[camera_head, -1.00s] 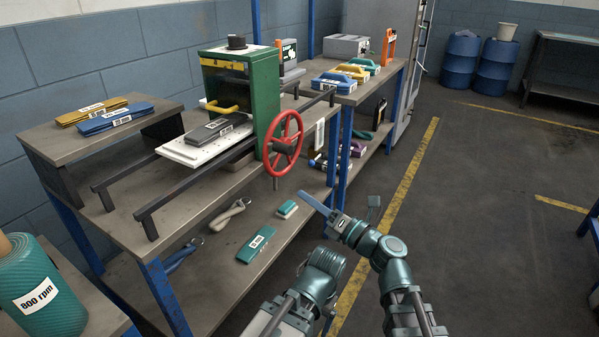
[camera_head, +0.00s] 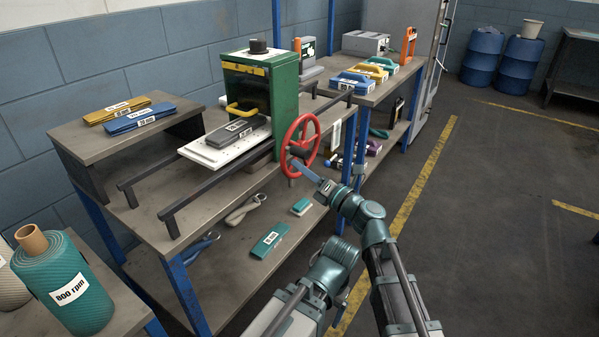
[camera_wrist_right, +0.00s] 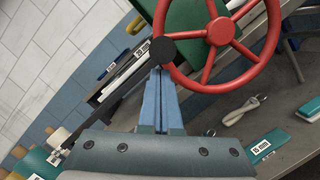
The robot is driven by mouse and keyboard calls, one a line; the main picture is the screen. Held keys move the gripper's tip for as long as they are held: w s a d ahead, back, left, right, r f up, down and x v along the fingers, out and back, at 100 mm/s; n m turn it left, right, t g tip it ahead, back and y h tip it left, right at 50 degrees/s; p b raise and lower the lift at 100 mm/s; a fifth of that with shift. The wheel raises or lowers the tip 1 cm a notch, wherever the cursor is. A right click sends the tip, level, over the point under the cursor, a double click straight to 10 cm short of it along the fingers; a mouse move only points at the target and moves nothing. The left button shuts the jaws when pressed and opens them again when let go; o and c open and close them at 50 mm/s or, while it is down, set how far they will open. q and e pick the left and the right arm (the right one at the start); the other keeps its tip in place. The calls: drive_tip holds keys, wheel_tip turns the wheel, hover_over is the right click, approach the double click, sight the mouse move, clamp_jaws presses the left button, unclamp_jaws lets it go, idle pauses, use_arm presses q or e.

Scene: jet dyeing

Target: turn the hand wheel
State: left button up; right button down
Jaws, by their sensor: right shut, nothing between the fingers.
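The red hand wheel (camera_head: 315,128) is upright on the side of the green machine (camera_head: 286,90). It also fills the top of the right wrist view (camera_wrist_right: 268,48). Its round black handle (camera_wrist_right: 154,50) sits at the left of the rim in that view. My right gripper (camera_head: 297,164) is shut and empty, its blue fingers pointing at the lower part of the wheel. In the right wrist view the fingertips (camera_wrist_right: 158,72) are just below the black handle; I cannot tell if they touch it.
A bench (camera_head: 150,218) carries the machine and its dark rails. A teal roll (camera_head: 68,285) stands at lower left. The floor (camera_head: 480,230) to the right is clear.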

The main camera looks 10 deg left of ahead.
drive_tip(key=shift+r, duration=0.15)
idle(0.3)
drive_tip(key=shift+w+r+p, duration=0.1)
drive_tip(key=shift+r+p, duration=0.15)
drive_tip(key=shift+p, duration=0.1)
